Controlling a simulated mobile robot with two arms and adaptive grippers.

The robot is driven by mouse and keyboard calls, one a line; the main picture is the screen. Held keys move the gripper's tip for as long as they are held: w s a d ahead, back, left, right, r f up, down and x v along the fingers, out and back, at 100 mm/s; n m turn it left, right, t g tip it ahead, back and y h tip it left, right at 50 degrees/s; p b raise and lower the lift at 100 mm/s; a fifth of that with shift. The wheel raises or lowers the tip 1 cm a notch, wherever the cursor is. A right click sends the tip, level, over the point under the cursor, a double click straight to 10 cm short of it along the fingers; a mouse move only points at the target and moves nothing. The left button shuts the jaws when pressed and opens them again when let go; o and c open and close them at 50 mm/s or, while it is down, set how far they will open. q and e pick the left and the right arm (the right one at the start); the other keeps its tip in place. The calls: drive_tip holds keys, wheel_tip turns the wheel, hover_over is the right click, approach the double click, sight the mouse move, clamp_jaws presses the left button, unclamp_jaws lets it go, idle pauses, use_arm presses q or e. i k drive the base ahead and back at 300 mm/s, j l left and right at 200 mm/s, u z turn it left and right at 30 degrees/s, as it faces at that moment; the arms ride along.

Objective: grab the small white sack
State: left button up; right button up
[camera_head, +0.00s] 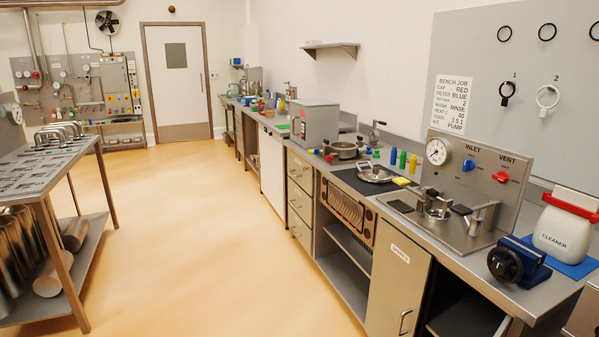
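A small white sack (562,234) marked "CLEANER" stands upright at the right edge of the picture, near the bench's end. A red clip or band (570,206) runs across its top. Neither of my grippers shows in the head view, and nothing is seen touching the sack.
A blue vise-like device with a black handwheel (505,265) stands just left of the sack. Behind it is a panel with a gauge and knobs (477,172). The bench (440,248) runs away leftward. A rack table (50,172) stands at left; the floor (215,240) between is clear.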

sight(567, 237)
drive_tip(key=z, duration=1.25)
